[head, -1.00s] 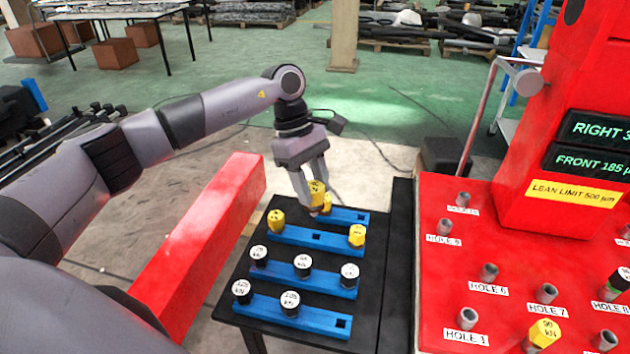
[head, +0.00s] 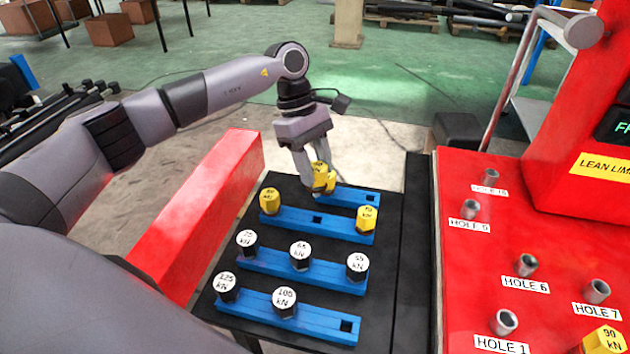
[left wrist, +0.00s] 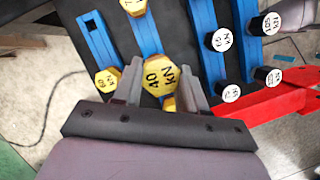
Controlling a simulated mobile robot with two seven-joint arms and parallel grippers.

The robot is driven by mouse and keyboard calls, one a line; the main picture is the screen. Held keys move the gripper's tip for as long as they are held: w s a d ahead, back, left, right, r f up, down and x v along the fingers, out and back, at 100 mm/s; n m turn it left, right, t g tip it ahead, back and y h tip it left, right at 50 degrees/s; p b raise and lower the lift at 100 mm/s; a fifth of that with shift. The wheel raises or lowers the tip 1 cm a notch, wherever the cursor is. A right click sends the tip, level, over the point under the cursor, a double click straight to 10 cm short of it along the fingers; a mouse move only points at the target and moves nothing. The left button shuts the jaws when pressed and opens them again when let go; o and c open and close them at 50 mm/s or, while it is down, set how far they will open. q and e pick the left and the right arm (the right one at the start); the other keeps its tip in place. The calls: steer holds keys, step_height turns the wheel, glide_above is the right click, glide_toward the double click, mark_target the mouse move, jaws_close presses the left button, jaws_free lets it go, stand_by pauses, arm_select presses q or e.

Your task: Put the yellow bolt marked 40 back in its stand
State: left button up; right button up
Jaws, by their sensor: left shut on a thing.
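My left gripper (head: 317,180) is shut on the yellow bolt marked 40 (head: 319,171), held upright over the stand bars. In the left wrist view its yellow top (left wrist: 160,75) reads 40 kN between the two fingers. The blue bar (head: 290,220) below has a yellow bolt (head: 270,201) at its left, another (head: 367,218) at its right, and an empty square hole (head: 317,220) between them. The held bolt appears above that hole; its lower end is hard to make out. The back blue bar (head: 355,196) has a yellow bolt behind the held one. My right gripper is not in view.
Two nearer blue bars hold several black bolts with white tops, such as one (head: 300,256) in the middle. A red beam (head: 205,210) lies left of the black table (head: 225,319). A red machine bed (head: 460,275) with numbered holes stands to the right.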

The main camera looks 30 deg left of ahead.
mark_target(315, 194)
arm_select(q)
steer(key=shift+f, duration=0.15)
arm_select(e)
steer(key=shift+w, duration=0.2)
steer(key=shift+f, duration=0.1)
arm_select(q)
steer(key=shift+f+b, duration=1.05)
steer(key=shift+f, duration=0.25)
step_height(315, 194, down, 3)
steer(key=shift+r+b, duration=0.1)
steer(key=shift+b, duration=0.95)
steer(key=shift+f, duration=0.2)
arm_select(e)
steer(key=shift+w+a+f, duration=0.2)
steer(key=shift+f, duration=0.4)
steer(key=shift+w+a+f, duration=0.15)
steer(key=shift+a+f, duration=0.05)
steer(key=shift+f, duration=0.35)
arm_select(q)
steer(key=shift+f, duration=0.15)
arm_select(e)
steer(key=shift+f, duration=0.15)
arm_select(q)
steer(key=shift+f+b, duration=1.45)
steer(key=shift+f, duration=0.2)
steer(key=o, duration=1.2)
steer(key=shift+r, duration=0.1)
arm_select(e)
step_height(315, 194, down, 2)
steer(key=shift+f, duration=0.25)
